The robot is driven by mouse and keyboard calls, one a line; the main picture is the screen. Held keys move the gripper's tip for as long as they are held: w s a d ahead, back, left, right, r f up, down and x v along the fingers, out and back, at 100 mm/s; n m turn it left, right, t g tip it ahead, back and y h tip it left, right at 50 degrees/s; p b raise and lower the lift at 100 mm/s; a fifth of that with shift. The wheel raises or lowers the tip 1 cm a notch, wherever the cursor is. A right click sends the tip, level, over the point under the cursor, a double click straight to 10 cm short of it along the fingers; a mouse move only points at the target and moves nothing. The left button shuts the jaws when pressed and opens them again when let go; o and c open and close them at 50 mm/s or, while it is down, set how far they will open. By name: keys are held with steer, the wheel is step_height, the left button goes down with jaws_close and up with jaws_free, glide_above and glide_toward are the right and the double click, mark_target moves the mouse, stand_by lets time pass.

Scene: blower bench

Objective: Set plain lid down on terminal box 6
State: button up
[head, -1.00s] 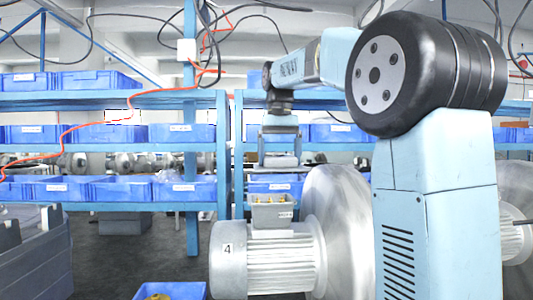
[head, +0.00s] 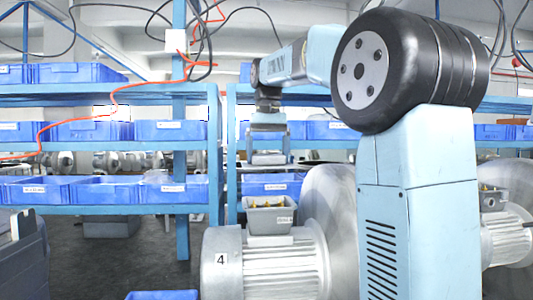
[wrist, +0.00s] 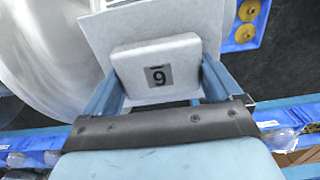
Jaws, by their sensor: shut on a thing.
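My gripper (head: 268,152) hangs over the open terminal box (head: 270,217) of the motor marked 4 in the head view, with a visible gap. In the wrist view my gripper's fingers (wrist: 157,95) stand on both sides of a pale grey lid (wrist: 150,55) and are shut on it. The lid has a raised block and a wider flat plate. A dark label on the block shows a digit, 6 or 9 depending on which way up it is read. Yellow terminals show inside the grey box. The lid's underside is hidden.
Motor 4 (head: 222,262) has a large round housing (head: 332,225) beside it. Another motor (head: 508,240) stands at the right, partly behind my arm. Blue shelves (head: 110,209) with blue bins stand behind. A blue bin (wrist: 240,30) with yellow parts shows in the wrist view.

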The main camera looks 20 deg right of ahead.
steer(key=shift+f, duration=4)
steer(key=shift+f, duration=0.8)
steer(key=o, duration=0.8)
step_height(320, 180, up, 14)
steer(key=shift+f, duration=0.15)
steer(key=shift+s+f, duration=0.1)
steer(key=s+f+n+t, duration=0.2)
steer(key=s+f+t, duration=0.3)
steer(key=s+f, duration=2)
steer(key=shift+s+f+t, duration=0.15)
steer(key=shift+t, duration=0.15)
